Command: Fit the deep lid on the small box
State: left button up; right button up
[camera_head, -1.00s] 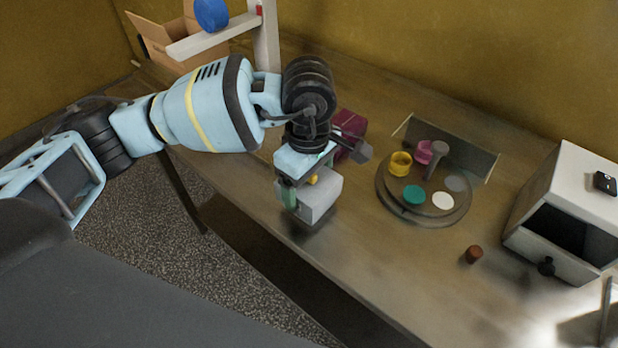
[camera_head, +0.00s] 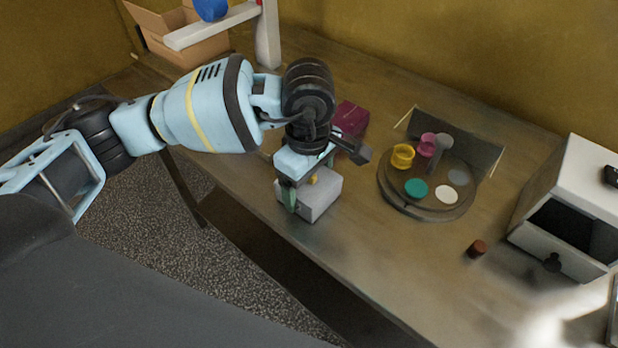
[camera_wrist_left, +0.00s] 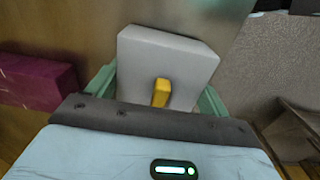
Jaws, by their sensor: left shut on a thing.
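A grey box-shaped piece with a yellow knob, which looks like the deep lid (camera_head: 322,198), is in my left gripper (camera_head: 300,194) near the table's front edge. In the left wrist view the lid (camera_wrist_left: 165,62) lies between the green fingers, with the yellow knob towards the palm. My left gripper is shut on it. Its lower edge is at or very near the table; I cannot tell whether it touches. No separate small box shows under it; anything beneath is hidden. My right gripper is not in view.
A maroon block (camera_head: 351,117) stands just behind the gripper. A round turntable (camera_head: 425,208) with coloured pieces is to the right, with a brown cylinder (camera_head: 478,248) and a white drawer cabinet (camera_head: 581,190) beyond. A cardboard box (camera_head: 160,30) and white stand (camera_head: 267,40) are at back left.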

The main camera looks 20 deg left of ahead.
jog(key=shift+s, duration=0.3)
pick_arm(q)
jog(key=o, duration=0.8)
jog(key=shift+o, duration=0.6)
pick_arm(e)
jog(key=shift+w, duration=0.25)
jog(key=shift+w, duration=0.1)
pick_arm(q)
notch_tip(320, 180, up, 6)
jog(key=shift+r, duration=0.85)
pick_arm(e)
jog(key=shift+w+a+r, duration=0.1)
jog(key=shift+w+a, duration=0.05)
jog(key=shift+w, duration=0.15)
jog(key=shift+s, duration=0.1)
